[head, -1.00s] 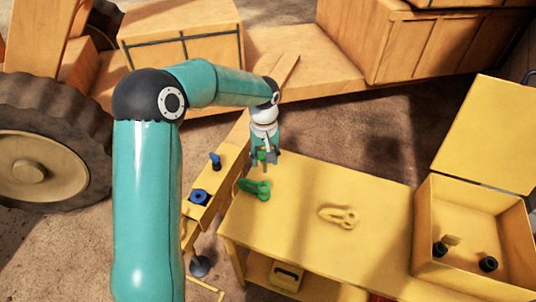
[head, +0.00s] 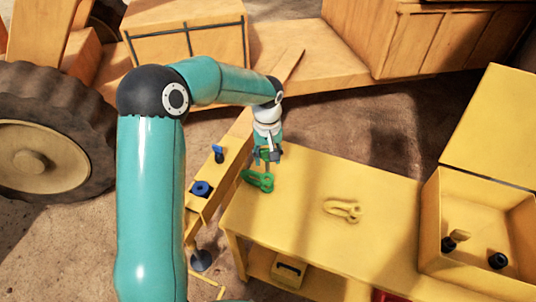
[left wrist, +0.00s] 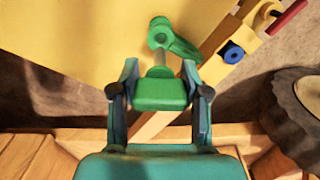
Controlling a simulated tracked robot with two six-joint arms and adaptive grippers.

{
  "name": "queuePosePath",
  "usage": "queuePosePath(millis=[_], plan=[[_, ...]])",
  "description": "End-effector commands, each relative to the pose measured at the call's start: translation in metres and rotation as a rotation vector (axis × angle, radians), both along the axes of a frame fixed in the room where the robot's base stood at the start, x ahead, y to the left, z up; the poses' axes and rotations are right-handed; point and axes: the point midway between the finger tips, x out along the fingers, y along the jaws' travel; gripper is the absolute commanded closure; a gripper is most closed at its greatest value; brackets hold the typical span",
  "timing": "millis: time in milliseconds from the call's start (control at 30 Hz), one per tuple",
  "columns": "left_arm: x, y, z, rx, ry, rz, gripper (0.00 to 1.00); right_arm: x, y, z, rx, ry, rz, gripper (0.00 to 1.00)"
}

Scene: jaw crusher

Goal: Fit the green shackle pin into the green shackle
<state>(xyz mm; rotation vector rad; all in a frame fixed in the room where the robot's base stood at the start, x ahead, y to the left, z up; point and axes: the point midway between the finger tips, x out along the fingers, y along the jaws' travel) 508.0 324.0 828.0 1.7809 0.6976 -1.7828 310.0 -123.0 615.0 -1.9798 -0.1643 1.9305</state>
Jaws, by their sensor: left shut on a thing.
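My left gripper (head: 268,157) is shut on the green shackle pin (head: 265,155), above the far left part of the yellow bench. In the left wrist view the pin's green head (left wrist: 160,92) sits between the two fingers, and its grey shank points up the picture toward the green shackle. The green shackle (head: 258,181) lies on the bench, just below the gripper in the head view. It also shows in the left wrist view (left wrist: 178,43), where the shank's tip overlaps its near side. I cannot tell whether the pin touches the shackle. My right gripper is out of view.
A yellow shackle (head: 343,211) lies on the yellow bench (head: 310,235), right of the green one. A narrow yellow rack with a blue-handled piece (head: 218,154) and a blue ring (head: 201,188) stands left. An open yellow box (head: 470,210) with black-based pieces stands right.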

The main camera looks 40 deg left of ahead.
Motion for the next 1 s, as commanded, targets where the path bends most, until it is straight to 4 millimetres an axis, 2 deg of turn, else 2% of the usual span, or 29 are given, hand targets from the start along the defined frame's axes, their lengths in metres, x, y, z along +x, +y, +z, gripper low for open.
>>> queuePosePath(millis=[33, 100, 300, 1000], plan=[[0.000, 0.000, -0.009, 0.000, 0.000, 0.000, 0.93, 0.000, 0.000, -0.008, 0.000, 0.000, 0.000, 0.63], [0.000, 0.000, -0.014, 0.000, 0.000, 0.000, 0.93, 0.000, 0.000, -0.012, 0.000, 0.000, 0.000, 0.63], [0.000, 0.000, -0.023, 0.001, -0.001, 0.000, 0.93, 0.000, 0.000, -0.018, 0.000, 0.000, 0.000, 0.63], [0.000, 0.000, -0.023, 0.000, -0.001, 0.000, 0.93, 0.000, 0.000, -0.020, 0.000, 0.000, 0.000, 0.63]])
